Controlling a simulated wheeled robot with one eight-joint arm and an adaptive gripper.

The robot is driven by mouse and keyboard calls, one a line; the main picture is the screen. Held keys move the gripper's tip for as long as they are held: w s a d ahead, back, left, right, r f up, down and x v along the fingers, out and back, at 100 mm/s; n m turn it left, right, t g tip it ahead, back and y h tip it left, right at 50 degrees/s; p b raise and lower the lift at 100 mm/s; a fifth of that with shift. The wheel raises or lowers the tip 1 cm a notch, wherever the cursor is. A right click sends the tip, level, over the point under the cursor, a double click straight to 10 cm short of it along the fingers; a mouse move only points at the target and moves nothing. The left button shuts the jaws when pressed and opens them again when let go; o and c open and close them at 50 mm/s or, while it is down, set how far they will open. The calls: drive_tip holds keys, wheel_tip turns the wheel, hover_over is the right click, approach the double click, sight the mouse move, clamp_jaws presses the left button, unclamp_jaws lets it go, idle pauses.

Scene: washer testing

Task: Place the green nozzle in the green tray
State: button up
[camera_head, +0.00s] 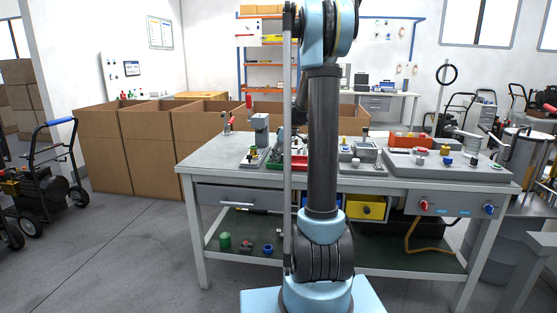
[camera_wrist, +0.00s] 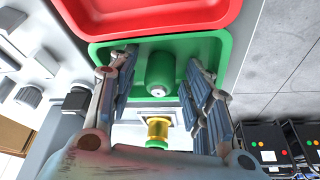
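The green nozzle (camera_wrist: 160,70), a rounded cylinder with a small pale tip, shows in the wrist view inside the outline of the green tray (camera_wrist: 103,52). I cannot tell for sure whether it rests on the tray floor. My gripper (camera_wrist: 160,62) has its two fingers spread, one on each side of the nozzle, with visible gaps between. In the head view a bit of the green tray (camera_head: 275,167) shows on the workbench, and my arm hides my fingers and the nozzle.
A red tray (camera_wrist: 150,14) adjoins the green tray. A yellow nozzle-like part (camera_wrist: 157,131) stands close below it in the wrist view. Fixtures with knobs (camera_head: 445,162) crowd the right of the workbench (camera_head: 215,160). The bench's left end is mostly clear.

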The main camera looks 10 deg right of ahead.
drive_tip(key=v, duration=1.2)
drive_tip(key=s+a+f+m, duration=0.1)
drive_tip(key=s+a+m, duration=0.2)
drive_tip(key=s, duration=1)
drive_tip(key=s+f+m+h, duration=0.1)
drive_tip(key=s+f+m, duration=0.1)
drive_tip(key=s+f, duration=0.3)
drive_tip(key=s+f+m+h, duration=0.1)
drive_tip(key=s+f, duration=0.5)
drive_tip(key=s, duration=0.7)
drive_tip(key=s+f+m+h, duration=0.1)
drive_tip(key=s+f+m, duration=0.2)
drive_tip(key=s+f, duration=0.3)
drive_tip(key=s, duration=0.4)
drive_tip(key=shift+a+m+g, duration=0.3)
